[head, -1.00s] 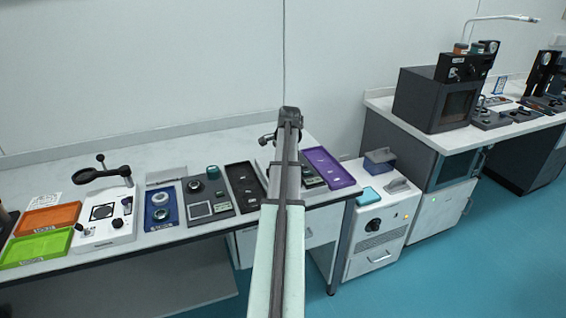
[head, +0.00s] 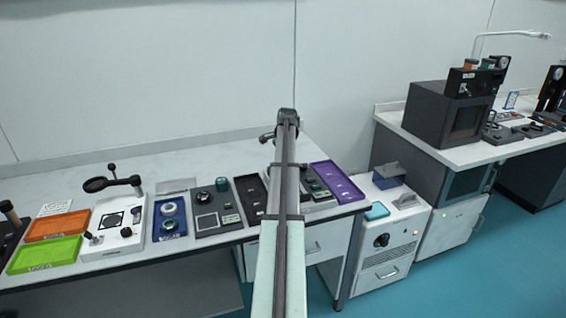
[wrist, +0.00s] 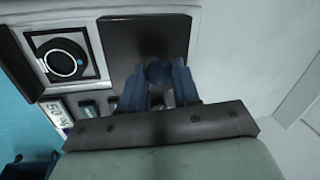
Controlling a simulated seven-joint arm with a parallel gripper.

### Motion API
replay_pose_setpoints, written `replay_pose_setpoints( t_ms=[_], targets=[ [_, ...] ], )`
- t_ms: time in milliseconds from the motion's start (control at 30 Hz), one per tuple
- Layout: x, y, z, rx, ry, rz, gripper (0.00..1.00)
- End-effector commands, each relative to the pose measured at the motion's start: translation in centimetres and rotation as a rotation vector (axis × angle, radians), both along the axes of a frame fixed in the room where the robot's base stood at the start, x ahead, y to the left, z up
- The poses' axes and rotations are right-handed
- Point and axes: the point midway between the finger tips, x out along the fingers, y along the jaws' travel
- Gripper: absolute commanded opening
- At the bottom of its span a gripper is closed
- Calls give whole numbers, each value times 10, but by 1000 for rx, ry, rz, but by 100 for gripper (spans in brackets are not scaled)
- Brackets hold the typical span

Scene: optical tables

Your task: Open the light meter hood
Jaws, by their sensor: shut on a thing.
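In the wrist view my gripper (wrist: 160,88) has its blue fingers closed around a small dark round knob (wrist: 159,72). The knob is at the near edge of a flat dark panel (wrist: 150,38), which looks like the light meter hood. Left of the panel is a dark square with a round dial (wrist: 62,58) in a pale frame. Below the dial are a small green part and a label. I cannot tell whether the hood is lifted. In the head view my arm hides the gripper and most of the device (head: 317,188) beside the purple tray.
The purple tray (head: 338,180) lies right of my arm, and a black tray (head: 250,193) lies left of it. Further left are instrument panels, a magnifier stand (head: 113,182), and orange (head: 57,226) and green (head: 45,254) trays. The bench behind them is mostly clear.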

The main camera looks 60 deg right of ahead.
Motion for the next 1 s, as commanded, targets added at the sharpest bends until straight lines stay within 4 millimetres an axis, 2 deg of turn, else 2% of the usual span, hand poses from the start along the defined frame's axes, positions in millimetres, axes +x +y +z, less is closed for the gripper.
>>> replay_pose_setpoints(
  t_ms=[33,267,633,767,1000],
  targets=[
    [4,-5,1,-11,-9,0,34],
    [3,-4,1,-8,-7,0,56],
    [1,-2,7,-8,-6,0,56],
    [-1,-1,23,-9,-6,0,56],
    [-8,4,69,-10,-7,0,56]
  ],
)
